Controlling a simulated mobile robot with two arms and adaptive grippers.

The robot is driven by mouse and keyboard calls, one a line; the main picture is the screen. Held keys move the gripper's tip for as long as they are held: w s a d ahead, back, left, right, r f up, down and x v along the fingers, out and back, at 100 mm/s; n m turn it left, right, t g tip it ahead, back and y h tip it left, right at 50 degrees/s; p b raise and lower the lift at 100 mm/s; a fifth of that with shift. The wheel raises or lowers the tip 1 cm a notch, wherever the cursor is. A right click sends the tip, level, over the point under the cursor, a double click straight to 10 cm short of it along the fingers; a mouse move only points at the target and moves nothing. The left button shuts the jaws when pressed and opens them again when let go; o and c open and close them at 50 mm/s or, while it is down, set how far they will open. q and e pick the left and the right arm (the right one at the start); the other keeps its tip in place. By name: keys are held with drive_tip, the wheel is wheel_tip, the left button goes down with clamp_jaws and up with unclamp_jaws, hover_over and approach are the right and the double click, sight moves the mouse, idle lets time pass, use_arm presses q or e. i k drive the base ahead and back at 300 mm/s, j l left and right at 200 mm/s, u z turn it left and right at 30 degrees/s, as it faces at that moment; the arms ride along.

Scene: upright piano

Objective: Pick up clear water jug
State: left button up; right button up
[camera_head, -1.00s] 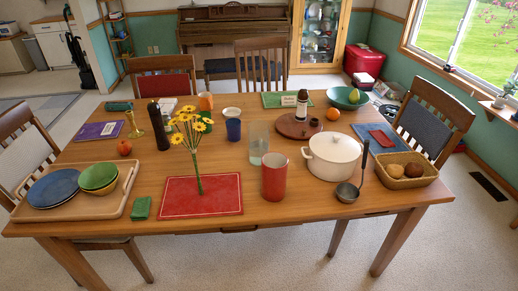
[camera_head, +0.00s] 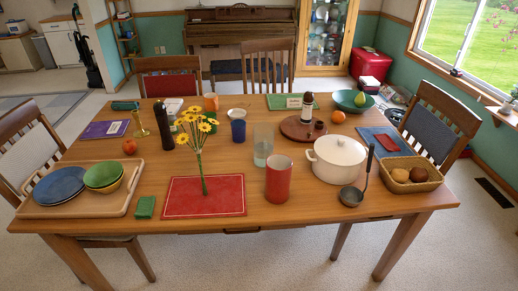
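The clear water jug (camera_head: 263,146) looks like a tall clear glass vessel with some water in its lower part. It stands upright near the middle of the wooden table (camera_head: 330,219). A red cylinder (camera_head: 278,179) stands just in front of it, and a white lidded pot (camera_head: 336,158) stands to its right. A blue cup (camera_head: 238,128) is behind it to the left. Neither of my grippers shows in the head view.
Yellow flowers (camera_head: 196,136) rise over a red placemat (camera_head: 205,196) left of the jug. A tall dark bottle (camera_head: 162,126) stands farther left. A ladle (camera_head: 354,193) lies by a basket (camera_head: 407,174) at right. Chairs (camera_head: 266,70) surround the table.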

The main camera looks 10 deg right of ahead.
sight(263, 132)
drive_tip(key=i+l+u, duration=0.15)
drive_tip(key=l+u, duration=0.55)
drive_tip(key=i+l+u, duration=0.1)
drive_tip(key=l+u, duration=0.2)
drive_tip(key=l, duration=0.25)
